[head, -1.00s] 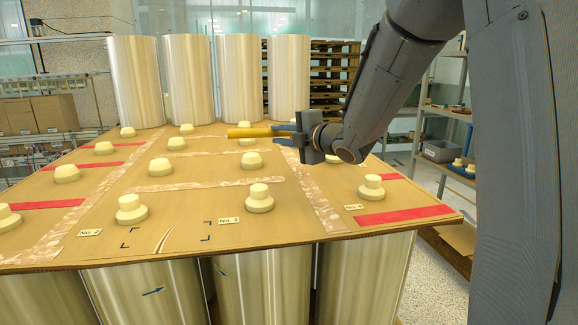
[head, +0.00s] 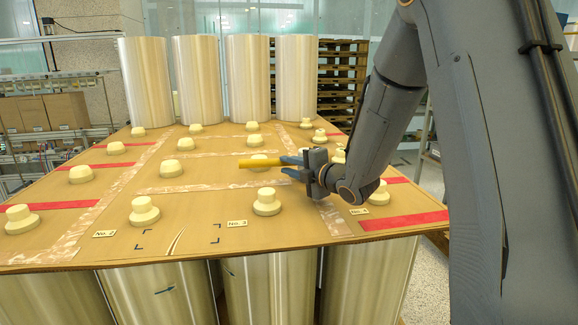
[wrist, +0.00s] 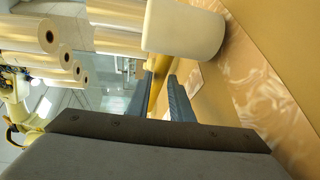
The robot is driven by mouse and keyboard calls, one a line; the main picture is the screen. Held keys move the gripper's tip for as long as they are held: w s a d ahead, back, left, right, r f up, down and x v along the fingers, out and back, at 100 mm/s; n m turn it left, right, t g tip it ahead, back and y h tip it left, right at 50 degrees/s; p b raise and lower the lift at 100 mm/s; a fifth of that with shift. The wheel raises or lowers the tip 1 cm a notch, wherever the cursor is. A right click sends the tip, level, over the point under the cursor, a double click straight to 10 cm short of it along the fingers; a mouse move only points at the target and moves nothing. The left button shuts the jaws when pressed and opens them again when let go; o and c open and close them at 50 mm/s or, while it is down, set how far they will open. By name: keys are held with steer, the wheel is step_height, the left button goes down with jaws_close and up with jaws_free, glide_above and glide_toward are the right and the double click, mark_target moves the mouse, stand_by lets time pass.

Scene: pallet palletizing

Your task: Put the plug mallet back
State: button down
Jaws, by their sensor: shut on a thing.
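My gripper (head: 287,168) is shut on the plug mallet, whose yellow handle (head: 258,162) points left, level, over the brown board (head: 210,218). The handle also shows between the fingers in the wrist view (wrist: 157,82). A pale cylinder (wrist: 185,30) covers the handle's far end there; I cannot tell whether it is the mallet head or a plug. Dark corner marks (head: 180,240) outline an empty spot at the board's front, left of and nearer than the mallet.
Cream stepped plugs stand in rows on the board, including ones at the front (head: 144,210) and (head: 266,202). Tall pale rolls (head: 195,80) stand along the back. Red strips (head: 405,220) and small number labels (head: 237,223) mark the board.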

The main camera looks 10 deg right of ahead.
steer(key=shift+f+b, duration=0.5)
steer(key=shift+b, duration=0.15)
steer(key=c, duration=1.6)
jaws_free()
steer(key=shift+o, duration=0.2)
steer(key=shift+r+p, duration=0.5)
steer(key=shift+p, duration=0.1)
steer(key=b+v, duration=0.3)
steer(key=v, duration=0.8)
steer(key=shift+s+d+b, duration=0.25)
steer(key=shift+s+b, duration=0.1)
steer(key=shift+s, duration=0.15)
